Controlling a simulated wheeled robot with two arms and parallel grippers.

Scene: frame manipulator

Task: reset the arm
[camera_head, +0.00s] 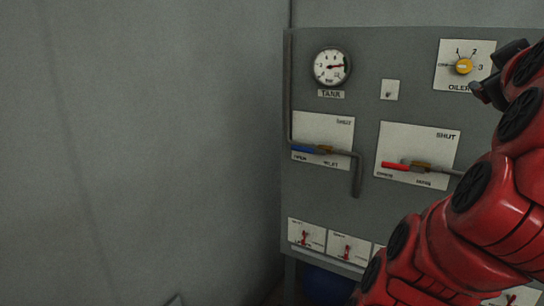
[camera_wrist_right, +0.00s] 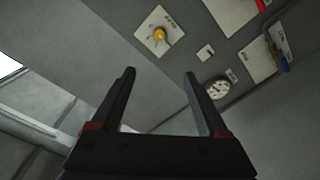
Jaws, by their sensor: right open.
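My right arm, red with black joint caps, comes in from the lower right in the head view. Its dark gripper (camera_head: 490,88) is in front of the panel's upper right, beside the yellow oiler knob (camera_head: 464,66). In the right wrist view the gripper (camera_wrist_right: 160,75) has its two fingers wide apart with nothing between them. The yellow knob (camera_wrist_right: 159,34) shows beyond the fingertips, apart from them. My left gripper is not in view.
A grey panel (camera_head: 365,100) carries a round gauge (camera_head: 331,67), a blue-handled valve (camera_head: 318,150), a red-handled valve (camera_head: 405,166) and small red switches (camera_head: 305,238) low down. My arm hides its lower right. The left side is bare wall.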

